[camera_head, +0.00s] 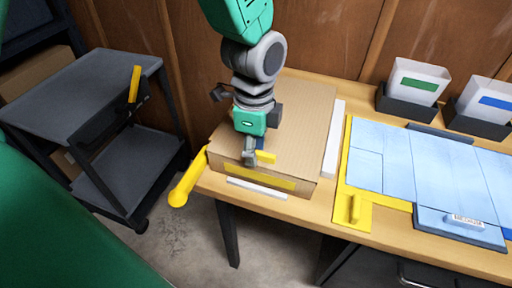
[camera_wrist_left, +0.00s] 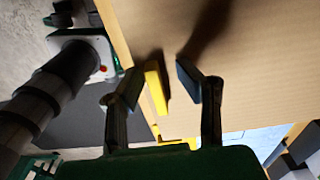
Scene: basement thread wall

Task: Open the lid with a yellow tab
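A cardboard box (camera_head: 302,110) with a flat, closed-looking lid sits on the wooden table. The yellow tab (camera_head: 266,157) stands up near the lid's front edge; it also shows in the left wrist view (camera_wrist_left: 156,88). My left gripper (camera_head: 251,158) points down at the tab from above. In the left wrist view the fingers of my left gripper (camera_wrist_left: 158,82) are apart, one on each side of the tab, with gaps visible. Part of the tab is hidden behind the gripper in the head view. My right gripper is not in view.
A yellow strip (camera_head: 253,177) runs along the box's front. A yellow bar with a rounded end (camera_head: 187,180) juts out at the table's left corner. Light blue panels (camera_head: 420,165) and white bins (camera_head: 417,83) lie to the right. A grey cart (camera_head: 80,90) stands left.

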